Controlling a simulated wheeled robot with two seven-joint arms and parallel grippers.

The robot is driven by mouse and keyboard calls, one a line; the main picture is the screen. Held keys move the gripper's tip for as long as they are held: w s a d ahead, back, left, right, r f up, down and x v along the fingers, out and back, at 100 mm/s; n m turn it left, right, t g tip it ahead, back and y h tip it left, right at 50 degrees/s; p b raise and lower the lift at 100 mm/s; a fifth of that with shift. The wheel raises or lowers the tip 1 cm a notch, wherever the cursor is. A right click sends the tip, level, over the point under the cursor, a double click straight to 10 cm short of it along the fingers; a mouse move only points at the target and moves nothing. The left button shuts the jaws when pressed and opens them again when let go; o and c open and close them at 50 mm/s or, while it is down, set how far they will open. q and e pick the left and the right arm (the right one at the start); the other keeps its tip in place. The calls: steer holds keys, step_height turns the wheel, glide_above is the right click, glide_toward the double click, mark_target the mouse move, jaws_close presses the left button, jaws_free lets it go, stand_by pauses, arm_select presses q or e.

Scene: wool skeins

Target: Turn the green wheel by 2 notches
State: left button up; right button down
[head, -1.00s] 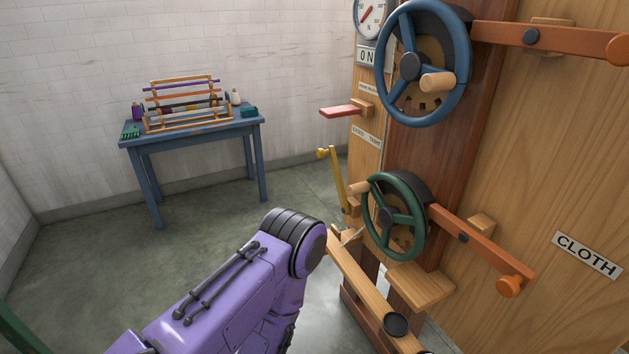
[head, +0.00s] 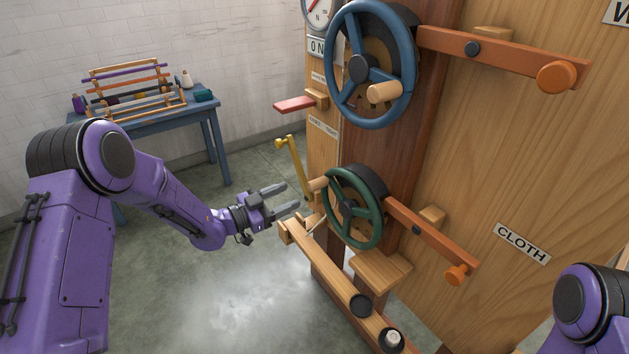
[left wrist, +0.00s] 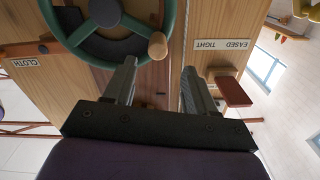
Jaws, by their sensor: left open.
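The green wheel (head: 377,228) is mounted low on the wooden post, with a wooden handle knob (head: 318,184) on its left side. My left gripper (head: 292,195) is open and empty, just left of the knob, its fingers pointing towards the wheel. In the left wrist view the green wheel (left wrist: 65,40) fills the upper left. Its knob (left wrist: 157,46) shows between and slightly beyond the tips of my left gripper (left wrist: 160,66); I see no grip on it. My right gripper is out of view; only part of my right arm shows at lower right.
A larger blue wheel (head: 408,104) stands above. An orange bar (head: 425,228) lies right of the green wheel, a yellow lever (head: 296,165) and red paddle (head: 294,104) at its left. A wooden beam (head: 330,265) runs below. A blue table (head: 213,107) stands behind.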

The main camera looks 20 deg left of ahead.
mark_target(309, 189)
arm_select(q)
steer(key=p+x, duration=0.2)
steer(key=x, duration=0.7)
steer(key=shift+w+d+f, duration=0.15)
steer(key=shift+w+d, duration=0.05)
steer(key=shift+d, duration=0.1)
jaws_close()
